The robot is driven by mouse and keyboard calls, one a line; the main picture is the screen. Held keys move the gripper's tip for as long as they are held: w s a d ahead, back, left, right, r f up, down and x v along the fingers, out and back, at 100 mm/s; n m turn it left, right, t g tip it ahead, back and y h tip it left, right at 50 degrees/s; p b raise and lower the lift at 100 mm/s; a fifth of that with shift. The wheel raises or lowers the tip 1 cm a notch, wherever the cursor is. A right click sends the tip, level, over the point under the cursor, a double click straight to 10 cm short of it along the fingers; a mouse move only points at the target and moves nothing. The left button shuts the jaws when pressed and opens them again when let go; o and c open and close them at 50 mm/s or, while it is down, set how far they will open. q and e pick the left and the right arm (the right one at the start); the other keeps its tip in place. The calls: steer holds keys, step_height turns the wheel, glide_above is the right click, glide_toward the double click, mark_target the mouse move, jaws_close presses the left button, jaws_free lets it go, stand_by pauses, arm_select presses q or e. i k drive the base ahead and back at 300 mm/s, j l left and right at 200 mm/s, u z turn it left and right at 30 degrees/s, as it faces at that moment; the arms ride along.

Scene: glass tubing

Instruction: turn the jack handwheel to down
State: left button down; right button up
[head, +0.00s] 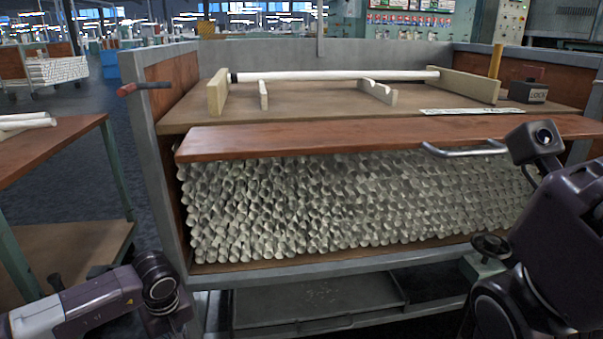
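The jack handwheel (490,246) is a small dark wheel with a round rim, low at the front right of the big cart. It sits above a pale green housing (482,266) under the cart's front edge. My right arm is close to its right side and partly covers that area; I cannot tell whether they touch. My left arm is at the lower left, well away from the wheel. No fingers of either gripper can be made out. The wheel's up or down setting cannot be read from here.
The cart's grey metal frame (150,160) holds many stacked glass tubes (340,200) below a red-brown board (330,138) with a metal handle (465,149). One long tube (330,75) rests on wooden supports above. A wooden table (40,145) stands at left. A low shelf (315,300) lies underneath.

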mark_target(490, 246)
steer(key=k, duration=0.95)
